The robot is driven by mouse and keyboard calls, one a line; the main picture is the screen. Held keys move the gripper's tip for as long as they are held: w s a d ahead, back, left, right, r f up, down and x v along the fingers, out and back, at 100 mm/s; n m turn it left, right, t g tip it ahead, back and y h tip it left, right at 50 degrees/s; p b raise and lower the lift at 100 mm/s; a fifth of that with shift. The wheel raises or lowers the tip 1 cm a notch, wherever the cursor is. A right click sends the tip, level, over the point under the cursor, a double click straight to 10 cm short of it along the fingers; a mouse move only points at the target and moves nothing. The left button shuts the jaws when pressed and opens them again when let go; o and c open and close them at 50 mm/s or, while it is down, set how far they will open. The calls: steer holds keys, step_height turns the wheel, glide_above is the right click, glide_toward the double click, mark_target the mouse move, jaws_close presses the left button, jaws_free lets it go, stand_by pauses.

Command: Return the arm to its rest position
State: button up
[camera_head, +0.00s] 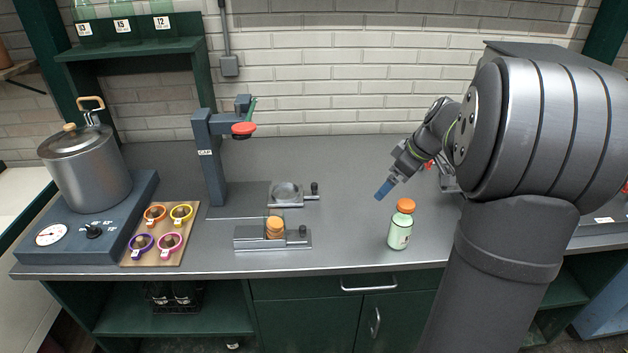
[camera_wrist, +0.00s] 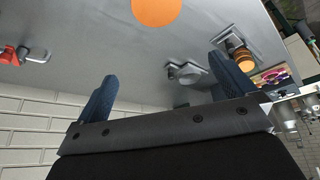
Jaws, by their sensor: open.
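My gripper (camera_head: 384,190) is above the grey counter, just up and left of a pale green bottle (camera_head: 399,232) with an orange cap. In the wrist view the two blue fingers of my gripper (camera_wrist: 165,88) stand wide apart with nothing between them. The bottle's orange cap (camera_wrist: 157,9) shows at the top edge of the wrist view, apart from the fingers. The bottle stands upright on the counter. My arm reaches in from the right.
A metal holder (camera_head: 252,240) with orange caps (camera_head: 275,228) and a second fixture (camera_head: 287,193) are left of the bottle. A cap press (camera_head: 212,160), a board with several coloured rings (camera_head: 160,255) and a pot (camera_head: 90,175) stand farther left. The counter behind the bottle is clear.

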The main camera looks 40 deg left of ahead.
steer(key=s+a+r+n, duration=0.2)
steer(key=s+a+n, duration=0.1)
steer(key=a, duration=0.4)
steer(key=s+a+r+n+t, duration=0.1)
steer(key=s+a+r+n, duration=0.15)
steer(key=a, duration=0.45)
steer(key=s+a+r+n, duration=0.2)
steer(key=s+a+n, duration=0.15)
steer(key=a, duration=0.35)
steer(key=x, duration=0.9)
steer(key=shift+f+m+h, duration=0.3)
steer(key=shift+f, duration=0.1)
steer(key=shift+w+d, duration=0.1)
steer(key=shift+d, duration=0.05)
steer(key=w+v, duration=0.1)
steer(key=v, duration=0.9)
steer(key=shift+s, duration=0.55)
steer(key=shift+c, duration=0.4)
